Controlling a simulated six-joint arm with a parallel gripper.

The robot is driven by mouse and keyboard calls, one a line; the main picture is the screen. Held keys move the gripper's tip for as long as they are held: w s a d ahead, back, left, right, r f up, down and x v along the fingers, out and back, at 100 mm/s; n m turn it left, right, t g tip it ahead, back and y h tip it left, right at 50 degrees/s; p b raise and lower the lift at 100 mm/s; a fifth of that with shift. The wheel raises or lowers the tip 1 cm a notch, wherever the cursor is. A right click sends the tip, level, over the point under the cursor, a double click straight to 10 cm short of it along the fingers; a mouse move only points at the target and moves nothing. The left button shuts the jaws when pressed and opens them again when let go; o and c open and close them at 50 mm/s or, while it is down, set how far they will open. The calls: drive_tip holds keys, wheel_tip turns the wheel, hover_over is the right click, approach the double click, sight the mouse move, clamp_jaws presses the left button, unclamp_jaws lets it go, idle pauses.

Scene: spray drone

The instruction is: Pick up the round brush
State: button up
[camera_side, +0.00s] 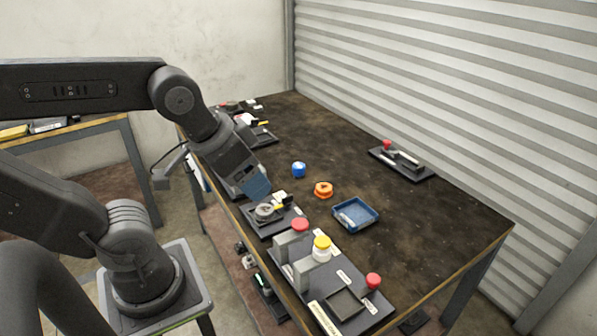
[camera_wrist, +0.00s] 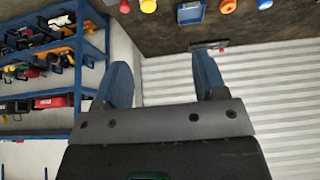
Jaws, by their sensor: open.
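I cannot single out the round brush for sure. In the side view, a round grey piece (camera_side: 265,210) sits on a black plate (camera_side: 287,224) at the table's near left edge, but it is too small to tell whether it is a brush. My gripper (camera_side: 260,190) has blue fingers and hangs above and just left of that plate. In the wrist view, my gripper (camera_wrist: 161,60) is open, with nothing between its fingers.
A blue ball (camera_side: 299,169), an orange ring (camera_side: 323,189) and a blue tray (camera_side: 355,214) lie right of my gripper. The wrist view shows a blue shelf (camera_wrist: 93,60).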

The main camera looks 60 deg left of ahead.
drive_tip(key=shift+o, duration=0.8)
drive_tip(key=n+g+y, duration=0.2)
drive_tip(key=n+y, duration=0.1)
drive_tip(key=n, duration=0.5)
hover_over(298, 166)
drive_tip(key=s+d, duration=0.4)
wheel_tip(298, 166, down, 17)
drive_tip(key=x, duration=0.9)
drive_tip(key=shift+s+a+f, duration=0.1)
drive_tip(key=shift+s+a, duration=0.15)
drive_tip(key=shift+a, duration=0.05)
drive_tip(key=shift+x, duration=3)
drive_tip(key=shift+d, duration=0.1)
